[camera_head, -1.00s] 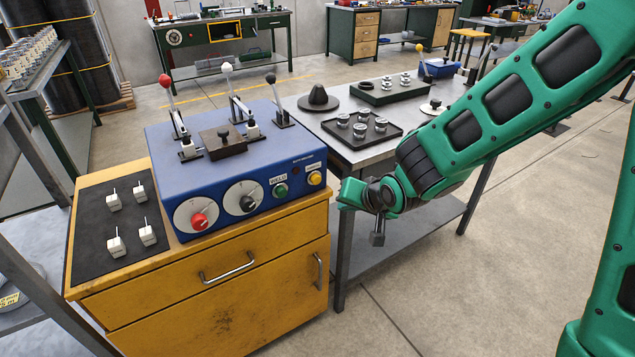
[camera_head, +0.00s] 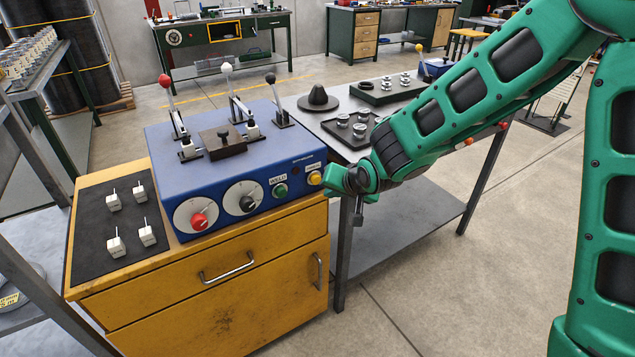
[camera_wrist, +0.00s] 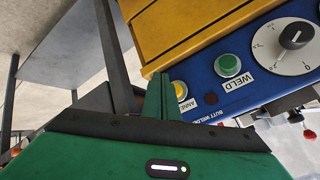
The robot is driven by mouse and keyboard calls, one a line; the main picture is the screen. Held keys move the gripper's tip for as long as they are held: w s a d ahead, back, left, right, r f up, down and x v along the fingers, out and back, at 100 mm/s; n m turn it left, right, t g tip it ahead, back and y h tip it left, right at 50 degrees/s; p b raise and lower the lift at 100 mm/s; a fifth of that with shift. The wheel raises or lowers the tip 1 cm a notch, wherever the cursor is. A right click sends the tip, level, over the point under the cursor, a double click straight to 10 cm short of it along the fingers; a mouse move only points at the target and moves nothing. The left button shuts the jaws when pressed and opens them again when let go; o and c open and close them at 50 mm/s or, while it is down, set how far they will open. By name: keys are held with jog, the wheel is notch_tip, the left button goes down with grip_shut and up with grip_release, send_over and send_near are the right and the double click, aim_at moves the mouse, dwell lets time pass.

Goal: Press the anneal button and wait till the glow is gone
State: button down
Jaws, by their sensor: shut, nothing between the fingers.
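The yellow anneal button (camera_head: 314,178) sits at the right end of the front of the blue butt welder (camera_head: 215,175). In the wrist view the anneal button (camera_wrist: 180,90) is partly hidden behind the green fingers, and only "ANNE" of its label shows. My gripper (camera_head: 330,179) is shut and empty, with its tip right beside the anneal button at the welder's right end. I cannot tell whether it touches the button. The gripper also shows in the wrist view (camera_wrist: 161,92). I see no clear glow on the welder.
The green WELD button (camera_head: 280,190) is just left of the anneal button, then a black dial (camera_head: 247,204) and a red dial (camera_head: 199,220). Levers stand on top of the welder. A yellow cabinet (camera_head: 215,300) carries it. A metal table (camera_head: 330,125) with trays stands to the right.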

jog(key=shift+w+a, duration=0.75)
jog(key=shift+w, duration=0.35)
jog(key=shift+w+a, duration=0.1)
dwell(1.3)
jog(key=shift+w+a, duration=0.2)
jog(key=shift+w+a+r, duration=0.1)
jog(key=shift+w+a, duration=0.15)
jog(key=shift+w, duration=0.1)
dwell(0.9)
dwell(0.4)
jog(key=shift+s+d, duration=0.5)
jog(key=shift+s, duration=0.2)
jog(key=shift+s+d, duration=0.75)
jog(key=shift+s, duration=0.3)
jog(key=shift+s+d, duration=0.7)
jog(key=shift+s, duration=0.3)
